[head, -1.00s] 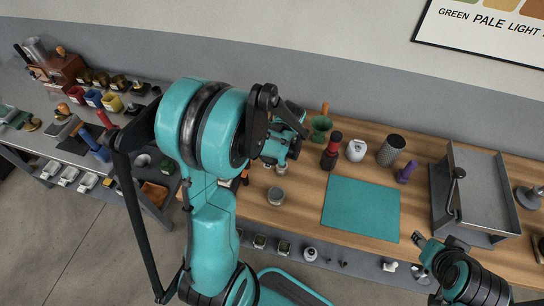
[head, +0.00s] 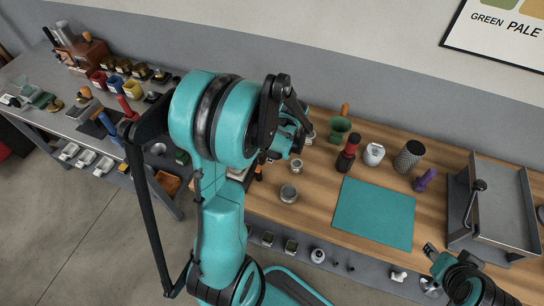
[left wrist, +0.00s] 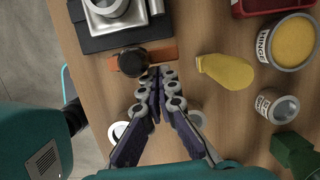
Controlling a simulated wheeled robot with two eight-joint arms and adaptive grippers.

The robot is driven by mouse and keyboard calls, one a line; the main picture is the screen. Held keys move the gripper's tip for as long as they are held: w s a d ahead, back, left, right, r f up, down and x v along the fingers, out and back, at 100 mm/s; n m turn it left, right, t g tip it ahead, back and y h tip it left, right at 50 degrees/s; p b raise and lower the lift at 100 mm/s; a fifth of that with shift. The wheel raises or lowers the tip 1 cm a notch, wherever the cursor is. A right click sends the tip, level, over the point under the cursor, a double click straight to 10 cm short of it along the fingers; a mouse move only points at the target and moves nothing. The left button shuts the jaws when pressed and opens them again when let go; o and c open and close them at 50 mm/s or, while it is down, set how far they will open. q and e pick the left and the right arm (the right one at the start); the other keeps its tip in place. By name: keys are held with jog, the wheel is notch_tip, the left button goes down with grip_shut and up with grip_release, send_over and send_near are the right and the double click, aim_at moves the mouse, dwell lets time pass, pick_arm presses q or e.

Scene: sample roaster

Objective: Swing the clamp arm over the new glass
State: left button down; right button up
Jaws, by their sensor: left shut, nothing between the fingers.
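In the left wrist view, an orange bar with a round black knob (left wrist: 132,62), which looks like the clamp arm, lies along the edge of a black-based metal fixture (left wrist: 125,37). A round metal ring (left wrist: 108,8) sits on the fixture, cut off by the top edge; I cannot tell whether glass is in it. My left gripper (left wrist: 156,74) is shut and empty, its tips close beside the knob; contact is unclear. In the head view, my left gripper (head: 298,138) is partly hidden by its own arm, which also hides the fixture. My right gripper (head: 432,252) is at the table's front edge.
A yellow pear-shaped piece (left wrist: 225,71), a tin of yellow material (left wrist: 287,41), a smaller tin (left wrist: 276,106) and a green block (left wrist: 294,150) lie right of the gripper. A teal mat (head: 373,212) and a metal tray (head: 503,205) occupy the table's right side.

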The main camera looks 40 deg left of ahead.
pick_arm(q)
jog(key=shift+w+a+n, duration=0.1)
jog(key=shift+a+n, duration=0.2)
jog(key=shift+n, duration=0.4)
jog(key=a+n, duration=0.1)
jog(key=a+n+g+b, duration=0.1)
jog(key=n, duration=0.1)
jog(key=shift+h, duration=0.3)
jog(key=n, duration=0.1)
jog(key=a+n, duration=0.1)
jog(key=n, duration=0.1)
jog(key=s+a+n, duration=0.1)
jog(key=n, duration=0.1)
jog(key=shift+g+h, duration=0.3)
jog(key=shift+h, duration=0.1)
jog(key=n, duration=0.1)
jog(key=s+a+n, duration=0.1)
jog(key=n, duration=0.1)
jog(key=n+h, duration=0.1)
jog(key=shift+s+a+b, duration=0.25)
jog(key=shift+s+b, duration=0.1)
jog(key=shift+b, duration=0.05)
jog(key=shift+s+a, duration=0.35)
jog(key=shift+s, duration=0.65)
